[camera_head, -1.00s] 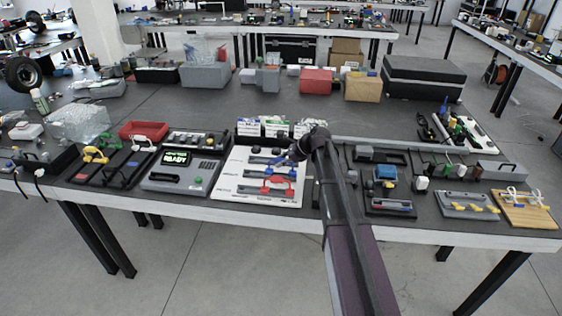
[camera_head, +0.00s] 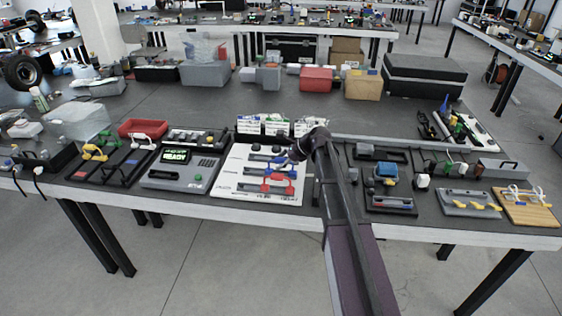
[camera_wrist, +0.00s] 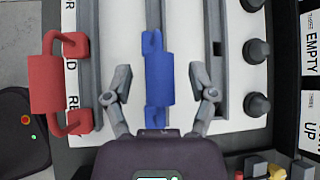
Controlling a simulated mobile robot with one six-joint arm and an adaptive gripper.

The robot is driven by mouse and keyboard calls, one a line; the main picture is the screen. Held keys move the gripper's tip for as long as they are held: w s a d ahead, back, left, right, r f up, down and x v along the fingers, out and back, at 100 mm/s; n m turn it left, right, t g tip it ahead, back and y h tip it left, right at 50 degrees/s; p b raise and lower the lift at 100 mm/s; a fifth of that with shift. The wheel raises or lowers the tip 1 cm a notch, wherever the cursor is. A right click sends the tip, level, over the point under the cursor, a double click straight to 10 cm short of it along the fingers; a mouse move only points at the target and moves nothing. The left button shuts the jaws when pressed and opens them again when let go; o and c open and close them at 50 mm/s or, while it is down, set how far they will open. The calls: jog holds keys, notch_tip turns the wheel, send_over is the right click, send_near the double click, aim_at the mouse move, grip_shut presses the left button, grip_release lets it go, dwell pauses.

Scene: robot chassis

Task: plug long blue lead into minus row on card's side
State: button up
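A white card (camera_head: 232,181) lies near the front of the table and carries parallel grey rows and black knobs. A blue lead (camera_wrist: 160,78), a thick bar with a bent peg at each end, lies over the white card face in the wrist view; in the head view it shows (camera_head: 280,169) partly behind my gripper. My gripper (camera_wrist: 160,86) is open, with one finger on each side of the blue lead and gaps to both. A red lead (camera_wrist: 46,84) lies at the left of the wrist view. I cannot read which row is minus.
A grey device with a lit READY display (camera_head: 176,156) stands left of the card. White label cards (camera_head: 277,126) stand behind it. A dark panel with a blue block (camera_head: 387,170) lies to the right.

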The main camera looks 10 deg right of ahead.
jog(key=shift+r, duration=0.1)
notch_tip(320, 180, up, 8)
jog(key=p, duration=0.8)
jog(key=shift+r, duration=0.15)
jog(key=shift+p, duration=0.3)
jog(key=shift+s, duration=0.1)
dwell(0.8)
jog(key=s+f+n+g+h, duration=0.2)
jog(key=s+n+h, duration=0.2)
jog(key=s+n, duration=0.6)
jog(key=s+d+f+n+g+h, duration=0.1)
jog(key=s+f+n+g+h, duration=0.1)
jog(key=s+n, duration=0.8)
jog(key=s+f+h, duration=0.1)
jog(key=s+h, duration=0.1)
jog(key=s, duration=0.7)
jog(key=shift+d+n, duration=0.15)
jog(key=shift+n, duration=0.25)
jog(key=shift+f, duration=0.1)
